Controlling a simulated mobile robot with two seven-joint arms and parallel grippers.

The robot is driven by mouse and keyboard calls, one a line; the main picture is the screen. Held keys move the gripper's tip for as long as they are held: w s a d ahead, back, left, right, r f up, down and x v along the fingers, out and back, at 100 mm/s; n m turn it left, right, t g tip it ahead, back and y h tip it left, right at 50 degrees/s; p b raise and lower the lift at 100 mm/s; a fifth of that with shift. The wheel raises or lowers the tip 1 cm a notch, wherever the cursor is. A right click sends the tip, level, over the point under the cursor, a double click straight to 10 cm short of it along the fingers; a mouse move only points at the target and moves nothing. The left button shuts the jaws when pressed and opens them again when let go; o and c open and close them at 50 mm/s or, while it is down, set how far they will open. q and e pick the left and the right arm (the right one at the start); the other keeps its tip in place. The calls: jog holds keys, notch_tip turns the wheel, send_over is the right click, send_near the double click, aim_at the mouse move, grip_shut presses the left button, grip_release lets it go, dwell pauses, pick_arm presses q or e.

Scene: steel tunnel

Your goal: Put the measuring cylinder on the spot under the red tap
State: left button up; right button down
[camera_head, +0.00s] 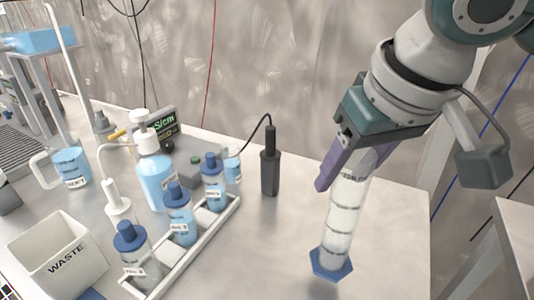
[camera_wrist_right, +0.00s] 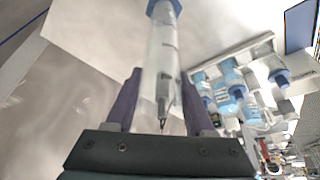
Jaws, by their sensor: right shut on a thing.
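The measuring cylinder (camera_head: 343,215) is a clear graduated tube with a blue hexagonal base (camera_head: 330,265). It is on the right of the head view, nearly upright and slightly tilted, over the bench. I cannot tell whether its base touches the bench. My right gripper (camera_head: 340,180) is shut on its upper part with purple fingers. In the right wrist view the cylinder (camera_wrist_right: 163,50) stands between the fingers of the gripper (camera_wrist_right: 160,100), its base at the top edge. No red tap or marked spot can be made out. My left gripper is not in view.
A white rack (camera_head: 205,240) with several blue-capped bottles stands left of the cylinder. Behind it are a dark probe holder (camera_head: 270,172) and a meter (camera_head: 163,125). A WASTE bin (camera_head: 58,262) and a jug (camera_head: 70,168) are at left. The bench (camera_head: 400,225) around the cylinder is clear.

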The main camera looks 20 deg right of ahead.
aim_at(342, 218)
jog(key=shift+f+b, duration=0.4)
jog(key=shift+f, duration=1.85)
